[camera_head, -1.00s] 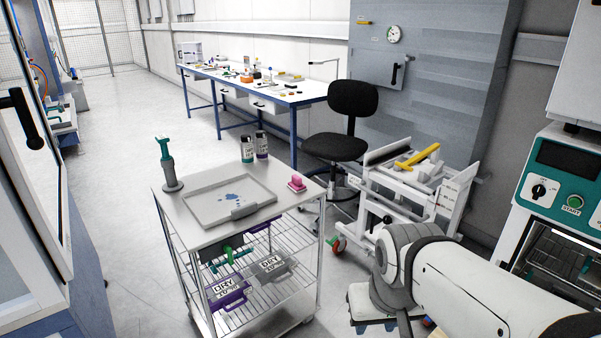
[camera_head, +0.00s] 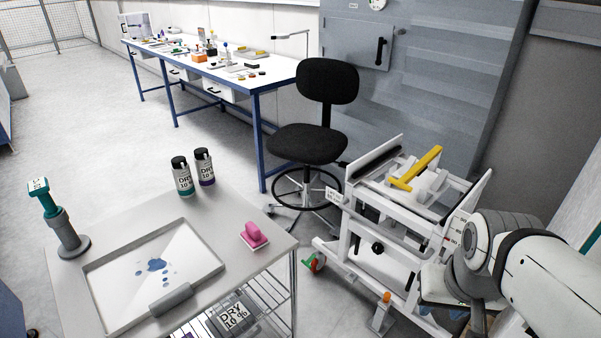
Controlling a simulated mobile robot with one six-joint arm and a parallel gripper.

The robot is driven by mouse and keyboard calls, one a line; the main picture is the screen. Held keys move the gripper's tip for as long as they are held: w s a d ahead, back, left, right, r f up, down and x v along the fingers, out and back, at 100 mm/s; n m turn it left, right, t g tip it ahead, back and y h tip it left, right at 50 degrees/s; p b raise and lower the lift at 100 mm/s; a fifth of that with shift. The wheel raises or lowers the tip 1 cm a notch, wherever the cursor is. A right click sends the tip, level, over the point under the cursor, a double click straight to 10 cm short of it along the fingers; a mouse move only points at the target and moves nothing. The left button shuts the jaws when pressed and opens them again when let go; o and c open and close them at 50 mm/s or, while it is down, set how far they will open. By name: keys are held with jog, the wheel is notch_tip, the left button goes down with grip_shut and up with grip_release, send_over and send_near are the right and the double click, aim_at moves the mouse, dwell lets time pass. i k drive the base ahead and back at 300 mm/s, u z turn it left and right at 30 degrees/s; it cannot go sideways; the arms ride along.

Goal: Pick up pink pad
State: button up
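The pink pad (camera_head: 254,236) lies on the top of the metal cart (camera_head: 222,208), near its right edge. It has a raised pink grip on a flatter base. Nothing touches it. My arm shows at the lower right of the head view, in front of the white wheeled frame and well to the right of the pad. I cannot make out my gripper's fingers; the end of the arm runs out of clear sight at the lower right.
The cart also holds a tray (camera_head: 100,262) with blue spots, a grey roller-like piece (camera_head: 171,299) on its rim, a green-handled tool (camera_head: 62,225) and two bottles (camera_head: 183,177). A black chair (camera_head: 305,145) and a white wheeled frame (camera_head: 352,239) stand beyond.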

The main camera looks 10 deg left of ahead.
aim_at(253, 237)
jog(key=u, duration=0.2)
jog(key=i, duration=1.05)
jog(key=u, duration=0.5)
jog(key=k, duration=0.9)
jog(key=u, duration=0.2)
jog(key=i, duration=0.9)
jog(key=z, duration=0.1)
